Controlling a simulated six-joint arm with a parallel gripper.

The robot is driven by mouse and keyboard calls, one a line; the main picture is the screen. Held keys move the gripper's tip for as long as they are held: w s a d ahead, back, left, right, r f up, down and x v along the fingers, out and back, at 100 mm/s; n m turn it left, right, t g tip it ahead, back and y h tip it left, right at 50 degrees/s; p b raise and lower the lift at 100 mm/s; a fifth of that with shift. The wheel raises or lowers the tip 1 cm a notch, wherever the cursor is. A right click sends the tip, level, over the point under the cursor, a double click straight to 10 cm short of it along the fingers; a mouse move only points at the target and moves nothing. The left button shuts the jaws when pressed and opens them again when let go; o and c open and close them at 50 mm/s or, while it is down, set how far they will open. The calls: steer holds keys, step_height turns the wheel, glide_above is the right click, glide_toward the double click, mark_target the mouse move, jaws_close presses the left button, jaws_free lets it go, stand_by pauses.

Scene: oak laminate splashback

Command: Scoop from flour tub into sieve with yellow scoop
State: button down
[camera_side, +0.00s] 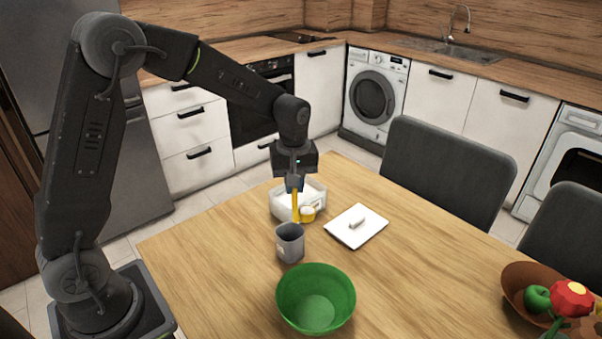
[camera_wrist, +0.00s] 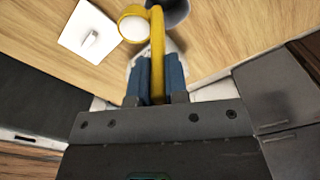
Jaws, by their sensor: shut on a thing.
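My gripper (camera_side: 295,184) is shut on the upright handle of the yellow scoop (camera_side: 296,206). In the wrist view the gripper (camera_wrist: 157,80) has its blue fingers on both sides of the scoop handle (camera_wrist: 157,45). The round scoop bowl shows white flour inside. The white flour tub (camera_side: 283,212) stands on the table, with the scoop at its near right side; I cannot tell how high the scoop bowl is above the rim. A grey cup-shaped vessel (camera_side: 290,245), apparently the sieve, stands just nearer the camera. In the wrist view the tub is mostly hidden behind the scoop and fingers.
A white lid with a handle (camera_side: 345,235) lies flat right of the tub. A green bowl (camera_side: 295,308) stands in front of the grey vessel. Dark chairs (camera_side: 448,165) line the far side.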

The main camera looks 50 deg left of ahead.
steer(key=s+f+n, duration=0.1)
steer(key=n, duration=0.1)
steer(key=s+n+h, duration=0.1)
steer(key=s+f+n, duration=0.1)
steer(key=n, duration=0.1)
steer(key=shift+s+d+f+n+h, duration=0.3)
steer(key=shift+s, duration=0.1)
steer(key=shift+a+f+h, duration=0.35)
steer(key=shift+a+h, duration=0.2)
steer(key=shift+h, duration=0.25)
steer(key=shift+a, duration=0.15)
stand_by(0.3)
steer(key=shift+a+f+h, duration=0.1)
steer(key=shift+a+h, duration=0.2)
steer(key=shift+h, duration=0.4)
steer(key=shift+w+a+f+h, duration=0.15)
steer(key=shift+a+h, duration=0.3)
steer(key=shift+h, duration=0.25)
